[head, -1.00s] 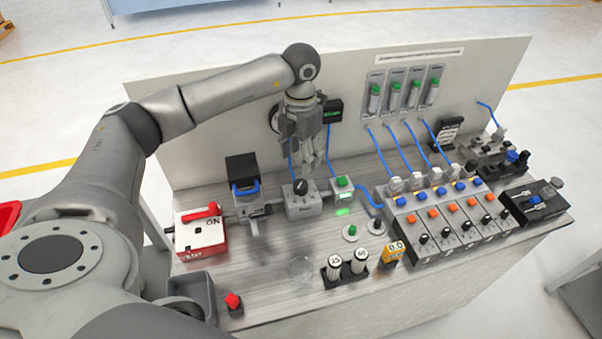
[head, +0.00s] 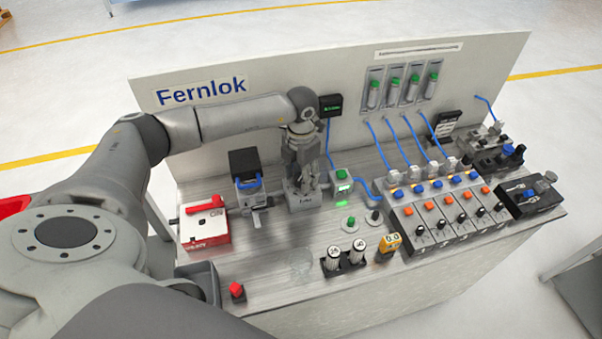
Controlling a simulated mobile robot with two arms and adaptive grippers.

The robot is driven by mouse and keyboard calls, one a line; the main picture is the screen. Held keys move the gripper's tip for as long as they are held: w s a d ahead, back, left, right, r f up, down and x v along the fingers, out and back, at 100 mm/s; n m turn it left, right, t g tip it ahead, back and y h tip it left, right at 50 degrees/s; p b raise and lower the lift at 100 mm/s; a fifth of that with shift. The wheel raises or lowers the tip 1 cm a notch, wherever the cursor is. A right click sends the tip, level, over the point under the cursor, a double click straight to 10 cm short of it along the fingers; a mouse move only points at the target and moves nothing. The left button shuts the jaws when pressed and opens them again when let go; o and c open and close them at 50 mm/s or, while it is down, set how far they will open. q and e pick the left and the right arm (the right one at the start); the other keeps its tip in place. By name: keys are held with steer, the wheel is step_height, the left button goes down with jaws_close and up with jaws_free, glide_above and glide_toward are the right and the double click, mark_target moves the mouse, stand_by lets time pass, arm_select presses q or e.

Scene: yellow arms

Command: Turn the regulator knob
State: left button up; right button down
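A small grey regulator block (head: 305,203) stands on the bench near the back panel. Its black knob is hidden now behind my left gripper. My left gripper (head: 305,184) points down at the top of this block, with its fingers at the knob's place. Whether the fingers touch or grip the knob is too small to tell. My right gripper is not in view.
A red and white switch box (head: 205,228) and a grey valve unit (head: 249,185) stand to the left. A small block with a lit green display (head: 343,187) sits close on the right. Several valve modules (head: 440,210) fill the right side. The bench front is partly clear.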

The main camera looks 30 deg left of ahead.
arm_select(q)
steer(key=c, duration=0.5)
steer(key=shift+c, duration=1.3)
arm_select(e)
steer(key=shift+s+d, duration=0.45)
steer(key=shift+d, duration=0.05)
